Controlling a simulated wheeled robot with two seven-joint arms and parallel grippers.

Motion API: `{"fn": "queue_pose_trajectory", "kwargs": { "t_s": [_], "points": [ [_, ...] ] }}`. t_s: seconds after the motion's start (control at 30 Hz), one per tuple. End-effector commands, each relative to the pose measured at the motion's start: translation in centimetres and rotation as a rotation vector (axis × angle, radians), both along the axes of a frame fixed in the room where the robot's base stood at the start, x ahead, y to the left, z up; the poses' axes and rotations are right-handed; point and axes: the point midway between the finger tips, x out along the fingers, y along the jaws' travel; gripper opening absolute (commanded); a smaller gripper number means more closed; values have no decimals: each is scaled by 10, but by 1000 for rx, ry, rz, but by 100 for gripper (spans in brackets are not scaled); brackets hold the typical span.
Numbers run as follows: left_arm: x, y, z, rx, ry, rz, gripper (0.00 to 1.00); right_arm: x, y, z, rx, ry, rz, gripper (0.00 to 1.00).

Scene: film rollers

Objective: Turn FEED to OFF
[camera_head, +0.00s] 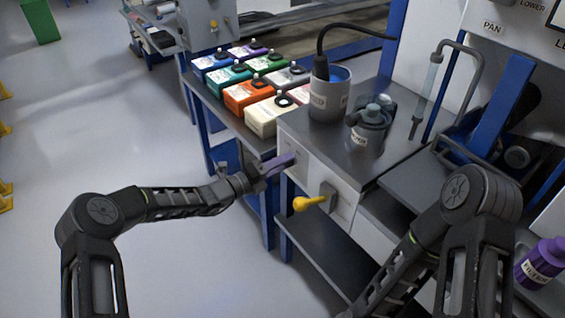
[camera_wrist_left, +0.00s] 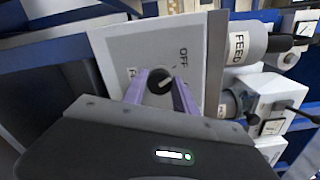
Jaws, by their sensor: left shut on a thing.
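The black round knob (camera_wrist_left: 159,82) sits on a pale grey panel (camera_wrist_left: 135,50) in the left wrist view, with the word OFF printed beside it. A second label on the panel is mostly covered by a finger. My left gripper (camera_head: 286,162) is at the front of the grey cabinet (camera_head: 345,200) in the head view, where its fingers hide the knob. In the left wrist view its purple fingers are shut on the knob, one on each side. A pale mark shows on the knob, but its exact setting is hard to read. My right gripper is out of view.
A yellow-handled valve (camera_head: 310,203) sticks out right of my left gripper. A container (camera_head: 330,100) with a black cable and a dark pump (camera_head: 370,125) stand on the cabinet. Several coloured boxes (camera_head: 248,95) fill the bench behind. A purple bottle (camera_head: 541,262) is at far right.

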Motion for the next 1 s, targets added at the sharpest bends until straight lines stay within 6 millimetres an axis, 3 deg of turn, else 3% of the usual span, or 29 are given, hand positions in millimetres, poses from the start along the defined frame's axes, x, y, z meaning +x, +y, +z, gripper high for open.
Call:
{"fn": "queue_pose_trajectory", "kwargs": {
  "t_s": [0.2, 0.23, 0.5, 0.77, 1.0],
  "points": [
    [0, 1, 0, -2, 3, 2, 0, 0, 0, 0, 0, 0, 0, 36],
    [0, 1, -1, -2, 3, 2, 34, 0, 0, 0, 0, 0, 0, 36],
    [0, 0, 0, 0, 1, 1, 55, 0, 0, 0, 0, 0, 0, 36],
    [0, 1, 0, 0, 1, 1, 55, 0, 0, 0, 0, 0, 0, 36],
    [-13, 20, 0, 0, 1, 4, 55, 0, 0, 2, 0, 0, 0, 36]
  ]
}}
